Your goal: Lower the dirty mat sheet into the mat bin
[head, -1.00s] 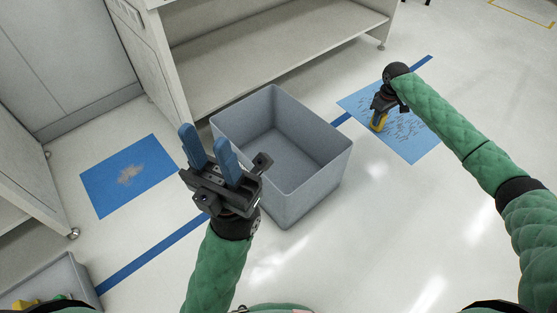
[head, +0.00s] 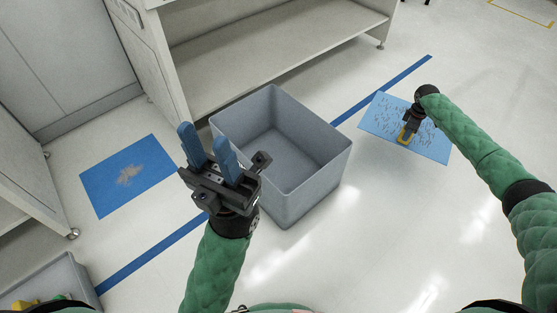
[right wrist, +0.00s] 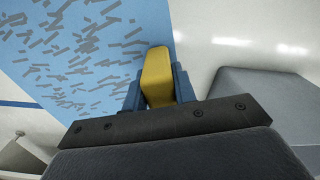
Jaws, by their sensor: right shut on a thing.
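A blue mat sheet covered in dark grey marks (head: 385,118) is at the right of the head view. My right gripper (head: 408,132) is shut on its yellow tab (head: 403,140). In the right wrist view the yellow tab (right wrist: 157,72) sits between the two blue fingers, with the marked sheet (right wrist: 80,50) spread beyond it. The grey mat bin (head: 320,172) stands open in the middle of the head view, and its visible inside looks empty. The sheet is to the right of the bin, apart from it. My left gripper (head: 208,152) is open and empty, in front of the bin's left side.
Another blue mat (head: 105,190) with a brown stain lies on the floor at the left. A grey bench with a shelf (head: 270,55) stands behind the bin. A grey box (head: 65,275) with coloured things is at the lower left. Blue tape (head: 150,255) crosses the floor.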

